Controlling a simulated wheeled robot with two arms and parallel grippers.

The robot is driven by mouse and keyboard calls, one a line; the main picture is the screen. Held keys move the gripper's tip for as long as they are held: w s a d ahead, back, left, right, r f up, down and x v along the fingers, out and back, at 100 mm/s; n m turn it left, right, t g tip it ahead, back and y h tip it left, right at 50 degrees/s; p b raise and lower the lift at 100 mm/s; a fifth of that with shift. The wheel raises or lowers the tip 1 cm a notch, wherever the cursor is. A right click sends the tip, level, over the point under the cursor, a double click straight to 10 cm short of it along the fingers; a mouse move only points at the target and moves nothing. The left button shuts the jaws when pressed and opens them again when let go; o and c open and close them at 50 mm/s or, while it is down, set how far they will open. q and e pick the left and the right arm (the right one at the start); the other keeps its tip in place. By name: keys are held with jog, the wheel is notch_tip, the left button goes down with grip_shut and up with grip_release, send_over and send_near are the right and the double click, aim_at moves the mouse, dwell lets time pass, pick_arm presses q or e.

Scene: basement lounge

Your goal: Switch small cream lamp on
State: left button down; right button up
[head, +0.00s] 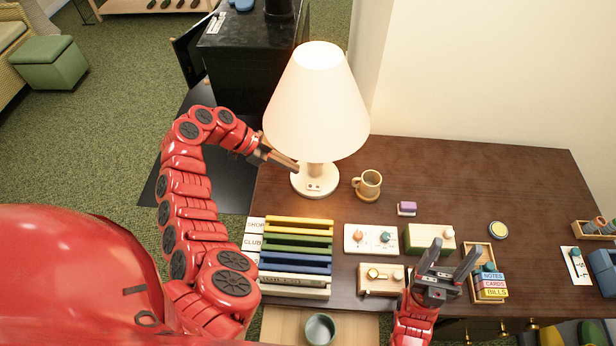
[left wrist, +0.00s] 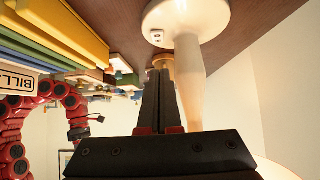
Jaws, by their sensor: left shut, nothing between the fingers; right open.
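The small cream lamp (head: 316,100) stands on the dark desk at its back left, with a pale, bright shade. Its round base (head: 316,184) carries a small switch plate (head: 314,187) on the front. My left gripper (head: 296,167) is shut and empty, its tips beside the lamp's stem and above the base, under the shade's left edge. In the left wrist view, which looks upside down, the shut fingers (left wrist: 160,75) lie beside the stem (left wrist: 190,85), and the switch plate (left wrist: 157,37) shows on the base. I cannot tell whether they touch. My right gripper (head: 452,262) is open over the desk's front.
A wooden mug (head: 368,184) stands right of the lamp base. A rack of coloured folders (head: 297,255) lies in front of it. Small trays (head: 371,238) and a box of cards (head: 490,282) are near my right gripper. The desk's back right (head: 480,175) is mostly clear.

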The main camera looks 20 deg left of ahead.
pick_arm(q)
jog(key=p+v, duration=0.2)
jog(key=v, duration=0.5)
jog(key=shift+r, duration=0.15)
dwell(0.3)
